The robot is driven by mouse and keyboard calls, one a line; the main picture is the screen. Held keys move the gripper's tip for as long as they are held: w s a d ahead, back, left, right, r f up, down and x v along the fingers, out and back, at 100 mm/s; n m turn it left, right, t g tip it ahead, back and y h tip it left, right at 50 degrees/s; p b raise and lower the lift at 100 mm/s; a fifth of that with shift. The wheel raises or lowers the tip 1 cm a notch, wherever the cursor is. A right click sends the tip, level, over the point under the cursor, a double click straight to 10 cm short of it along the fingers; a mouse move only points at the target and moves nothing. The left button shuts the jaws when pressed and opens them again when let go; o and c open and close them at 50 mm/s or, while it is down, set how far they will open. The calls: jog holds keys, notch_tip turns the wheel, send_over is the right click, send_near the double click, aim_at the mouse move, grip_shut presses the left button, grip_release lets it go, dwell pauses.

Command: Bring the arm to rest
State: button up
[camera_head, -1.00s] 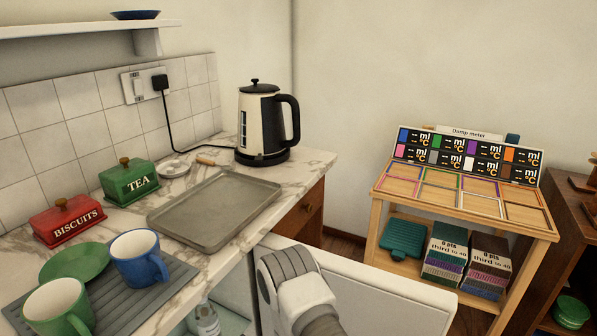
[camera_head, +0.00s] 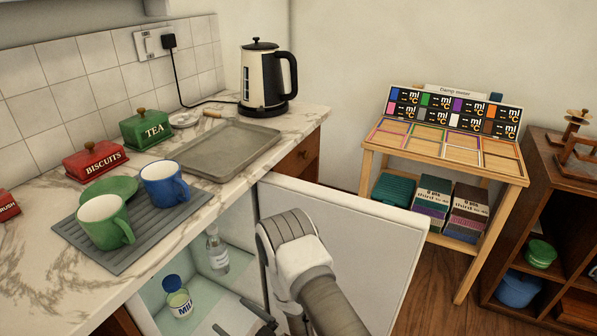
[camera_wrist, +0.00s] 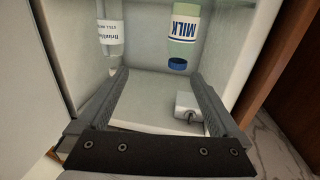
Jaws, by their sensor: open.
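My arm reaches down in front of the open white cabinet door (camera_head: 345,235). My gripper (camera_head: 243,318) shows low in the head view, partly cut off by the bottom edge, at the opening of a pale-lined compartment (camera_head: 240,215) under the counter. In the wrist view my gripper (camera_wrist: 158,80) is open, with nothing between its fingers. A milk bottle with a blue cap (camera_head: 178,298) and a clear labelled bottle (camera_head: 216,250) stand inside. The wrist view shows the milk bottle (camera_wrist: 184,35) and the clear bottle (camera_wrist: 110,38) upside down, beyond the fingertips.
The counter (camera_head: 150,225) holds a blue mug (camera_head: 162,186), a green mug (camera_head: 100,222), a grey tray (camera_head: 222,150) and a kettle (camera_head: 262,80). A wooden stand (camera_head: 480,180) and dark shelf (camera_head: 560,180) are at right. A small white box (camera_wrist: 190,107) lies near the right finger.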

jog(key=w+d+r+m+h, duration=0.1)
jog(key=w+d+r+h, duration=0.35)
jog(key=w+r, duration=0.35)
jog(key=w+d+r+m+h, duration=0.1)
jog(key=w+d+r+h, duration=0.4)
jog(key=r, duration=0.5)
jog(key=s+d+r+m+g+h, duration=0.1)
jog(key=s+d+r+m+h, duration=0.15)
jog(key=s+d+r, duration=0.4)
jog(key=s+d+r+m+g+h, duration=0.1)
jog(key=s+d+r+m+h, duration=0.2)
jog(key=d+r, duration=0.55)
jog(key=s+d+r+m+g, duration=0.1)
jog(key=s+d+m+g, duration=0.1)
jog(key=s, duration=0.7)
jog(key=s+d+r+m+g, duration=0.1)
jog(key=s+d+r, duration=0.15)
jog(key=s, duration=0.75)
notch_tip(320, 180, up, 24)
jog(key=p, duration=2.5)
jog(key=shift+w, duration=0.3)
jog(key=shift+a+f, duration=0.1)
